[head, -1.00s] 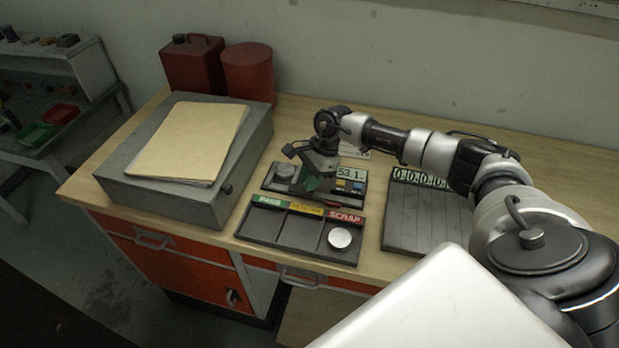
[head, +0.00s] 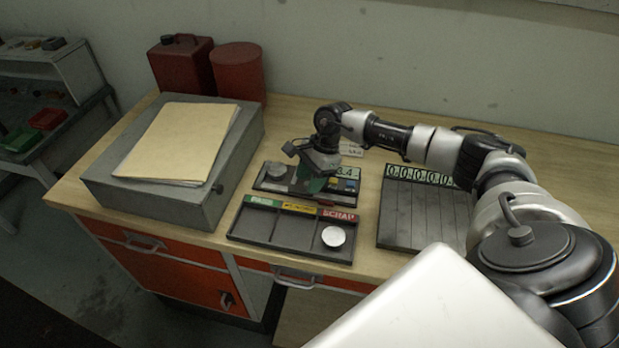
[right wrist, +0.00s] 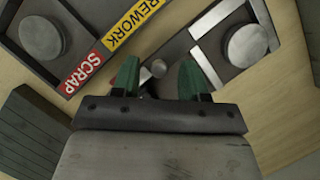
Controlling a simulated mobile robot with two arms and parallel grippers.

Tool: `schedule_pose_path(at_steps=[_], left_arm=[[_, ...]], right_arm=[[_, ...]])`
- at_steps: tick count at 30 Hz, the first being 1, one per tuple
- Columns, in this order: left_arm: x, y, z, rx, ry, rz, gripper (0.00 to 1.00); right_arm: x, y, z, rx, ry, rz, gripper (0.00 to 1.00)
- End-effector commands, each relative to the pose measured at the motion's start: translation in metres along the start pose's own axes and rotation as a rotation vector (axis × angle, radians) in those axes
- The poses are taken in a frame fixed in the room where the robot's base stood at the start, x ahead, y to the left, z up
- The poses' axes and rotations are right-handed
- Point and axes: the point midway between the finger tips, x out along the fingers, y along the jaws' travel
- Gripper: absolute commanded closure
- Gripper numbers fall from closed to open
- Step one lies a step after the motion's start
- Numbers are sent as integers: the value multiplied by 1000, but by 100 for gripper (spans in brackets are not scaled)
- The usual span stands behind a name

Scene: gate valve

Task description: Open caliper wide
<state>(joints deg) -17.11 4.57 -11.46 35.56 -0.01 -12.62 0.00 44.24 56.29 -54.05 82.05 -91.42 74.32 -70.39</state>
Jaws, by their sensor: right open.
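The caliper (head: 264,184) is a dark gauge block on the bench with a lit display (head: 347,172), partly hidden by my arm; the digits that show look like "3.4". A round metal disc (right wrist: 247,45) sits on it, also visible in the head view (head: 276,172). My right gripper (head: 311,183) is over the caliper, pointing down. In the right wrist view its green fingers (right wrist: 158,78) are apart, with a small silver knob (right wrist: 159,68) showing between them; I cannot tell whether they touch it. My left gripper is not in view.
A sorting tray (head: 270,232) with PASS, REWORK and SCRAP labels lies in front; a silver disc (head: 333,237) is in its SCRAP compartment. A slotted board (head: 425,218) lies right. A grey box with a folder (head: 176,140) and red cans (head: 238,72) stand left.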

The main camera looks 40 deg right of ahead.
Motion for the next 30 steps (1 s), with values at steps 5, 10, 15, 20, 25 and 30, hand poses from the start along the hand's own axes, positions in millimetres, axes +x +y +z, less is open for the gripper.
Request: schedule_pose_path(at_steps=[5, 10, 15, 20, 25, 30], left_arm=[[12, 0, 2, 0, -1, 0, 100], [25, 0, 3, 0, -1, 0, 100], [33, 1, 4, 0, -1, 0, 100], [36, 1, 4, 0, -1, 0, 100], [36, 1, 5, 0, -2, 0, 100], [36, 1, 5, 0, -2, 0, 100]], right_arm=[[-22, -1, -2, -1, 1, -7, 56], [-57, -1, -2, -1, 1, -7, 56], [-87, -1, -1, 1, 0, -6, 56], [-102, 0, -1, 0, 1, -2, 56], [-107, 0, 0, 0, 0, -2, 56], [-107, 0, 0, 0, 0, -2, 56]])
